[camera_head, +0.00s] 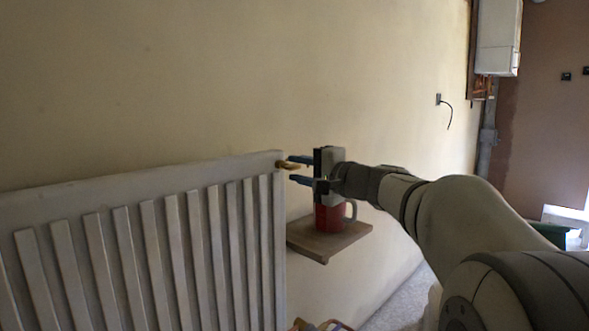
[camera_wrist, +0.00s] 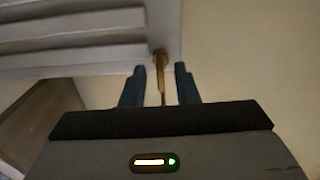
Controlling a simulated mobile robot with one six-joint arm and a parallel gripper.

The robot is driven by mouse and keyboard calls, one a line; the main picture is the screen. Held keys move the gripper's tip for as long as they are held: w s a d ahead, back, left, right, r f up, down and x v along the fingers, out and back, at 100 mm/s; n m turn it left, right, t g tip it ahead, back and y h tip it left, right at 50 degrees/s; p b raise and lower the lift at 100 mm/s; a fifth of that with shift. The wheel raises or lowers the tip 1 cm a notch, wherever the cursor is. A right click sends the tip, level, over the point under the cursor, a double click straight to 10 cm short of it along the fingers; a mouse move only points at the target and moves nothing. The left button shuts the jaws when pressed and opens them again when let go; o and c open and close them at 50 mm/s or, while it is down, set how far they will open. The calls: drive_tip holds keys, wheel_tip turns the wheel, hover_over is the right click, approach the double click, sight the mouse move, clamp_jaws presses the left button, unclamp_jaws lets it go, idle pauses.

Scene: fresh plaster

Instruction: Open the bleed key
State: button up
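The brass bleed key (camera_head: 289,165) sticks out from the top right end of the white radiator (camera_head: 150,190). In the wrist view the brass key (camera_wrist: 160,75) runs from the radiator's corner (camera_wrist: 100,40) down between my two blue fingers. My gripper (camera_head: 292,170) is at the radiator's end, with its fingertips close to the key. In the wrist view my gripper (camera_wrist: 160,72) is open, with a gap on both sides of the key. Neither finger appears to touch it there.
A red mug (camera_head: 328,217) stands on a small wooden shelf (camera_head: 330,243) just below my gripper. The shelf edge (camera_wrist: 40,120) shows at left in the wrist view. The plaster wall (camera_head: 240,80) behind is bare near the radiator. A white boiler (camera_head: 498,38) hangs far right.

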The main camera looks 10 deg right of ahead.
drive_tip(key=shift+o, duration=0.7)
drive_tip(key=shift+s+d, duration=0.25)
drive_tip(key=shift+s, duration=0.05)
drive_tip(key=v, duration=1.1)
drive_tip(key=shift+s+r, duration=0.1)
drive_tip(key=shift+s, duration=0.05)
